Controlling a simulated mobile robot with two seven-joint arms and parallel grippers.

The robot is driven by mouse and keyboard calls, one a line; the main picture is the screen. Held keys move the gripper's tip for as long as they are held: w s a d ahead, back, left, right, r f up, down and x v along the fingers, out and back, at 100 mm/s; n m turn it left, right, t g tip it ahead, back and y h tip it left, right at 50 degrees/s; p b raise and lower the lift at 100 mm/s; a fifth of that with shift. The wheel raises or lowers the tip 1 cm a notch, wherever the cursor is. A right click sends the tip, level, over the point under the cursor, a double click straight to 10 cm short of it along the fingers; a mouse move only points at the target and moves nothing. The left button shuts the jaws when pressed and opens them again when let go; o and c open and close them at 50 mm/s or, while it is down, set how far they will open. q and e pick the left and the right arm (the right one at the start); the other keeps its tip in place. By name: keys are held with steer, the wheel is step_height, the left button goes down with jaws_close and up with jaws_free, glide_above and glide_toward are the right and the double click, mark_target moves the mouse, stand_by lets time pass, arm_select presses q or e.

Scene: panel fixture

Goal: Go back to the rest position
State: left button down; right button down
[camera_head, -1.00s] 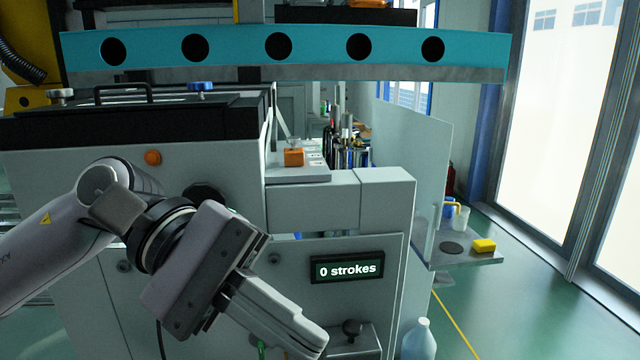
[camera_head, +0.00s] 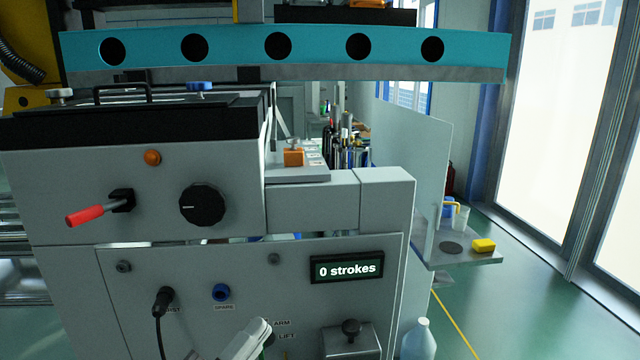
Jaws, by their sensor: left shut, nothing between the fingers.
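Only the pale fingers of my left gripper (camera_head: 250,338) show, at the bottom edge of the head view. They are together with nothing between them, in front of the lower part of the grey machine panel (camera_head: 190,265). The rest of the left arm is out of view. The fingers partly cover the panel near the labels "ARM" and "LIFT". My right gripper is not in view.
A box with a black knob (camera_head: 351,328) juts out at lower right.

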arm_select(q)
steer(key=s+a+f+n+g+y, duration=0.1)
steer(key=s+a+f+n+y, duration=0.2)
steer(key=f+n, duration=0.4)
steer(key=s+a+f+n+g+y, duration=0.1)
steer(key=a+f+n+y, duration=0.3)
steer(key=f, duration=0.5)
steer(key=s+a+f+n+g+y, duration=0.4)
steer(key=s+f+n, duration=0.3)
steer(key=s+f, duration=0.5)
step_height(320, 180, down, 2)
steer(key=shift+s+f+g, duration=0.1)
steer(key=shift+s+g, duration=0.15)
steer(key=shift+g, duration=0.65)
steer(key=shift+a+n, duration=0.1)
steer(key=shift+n, duration=0.2)
